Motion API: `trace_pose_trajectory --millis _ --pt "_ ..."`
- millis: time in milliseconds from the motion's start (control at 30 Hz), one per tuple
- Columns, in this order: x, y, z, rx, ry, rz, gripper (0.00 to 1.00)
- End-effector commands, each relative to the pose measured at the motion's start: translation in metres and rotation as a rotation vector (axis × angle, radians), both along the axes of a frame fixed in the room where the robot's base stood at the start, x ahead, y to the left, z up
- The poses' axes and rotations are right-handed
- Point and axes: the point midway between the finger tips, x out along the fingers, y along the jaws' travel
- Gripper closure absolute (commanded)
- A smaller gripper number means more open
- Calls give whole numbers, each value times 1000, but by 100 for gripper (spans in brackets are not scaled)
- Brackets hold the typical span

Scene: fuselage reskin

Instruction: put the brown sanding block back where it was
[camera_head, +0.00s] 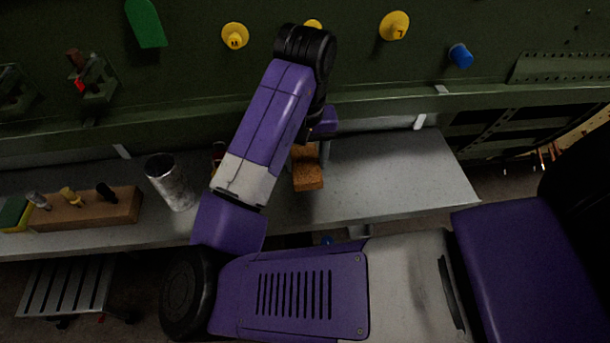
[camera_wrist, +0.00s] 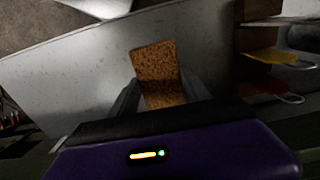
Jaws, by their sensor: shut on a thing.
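The brown sanding block (camera_head: 307,176) is a cork-coloured rectangular block over the grey shelf, right of the middle of the head view. It also shows in the wrist view (camera_wrist: 159,72), standing out between the two fingers. My gripper (camera_wrist: 160,98) is shut on the block, with one finger on each side. In the head view my arm hides most of the gripper. I cannot tell whether the block touches the shelf or is held just above it.
The grey shelf (camera_head: 400,175) is bare right of the block. A metal cup (camera_head: 170,183) and a wooden holder (camera_head: 85,212) with several small tools stand on the left. A yellow-green sponge (camera_head: 13,214) lies at the far left. The green panel (camera_head: 200,70) rises behind.

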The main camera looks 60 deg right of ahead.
Motion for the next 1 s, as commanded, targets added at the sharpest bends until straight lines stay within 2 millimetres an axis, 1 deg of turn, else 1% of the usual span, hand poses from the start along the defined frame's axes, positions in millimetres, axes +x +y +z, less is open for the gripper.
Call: trace_pose_trajectory --millis 33,233,400,500,733,767,800,867,1000 --pt "0 1 -6 0 0 3 82" --pt "0 0 -21 0 0 2 82" --pt "1 1 -45 1 1 2 82" --pt "1 0 -55 0 -1 1 82" --pt "0 0 -58 1 -1 0 82" --pt "0 0 -58 1 -1 0 43" --pt "0 0 -58 1 0 0 35" --pt "0 0 -58 1 -1 0 23" --pt "0 0 -57 1 -1 0 23"
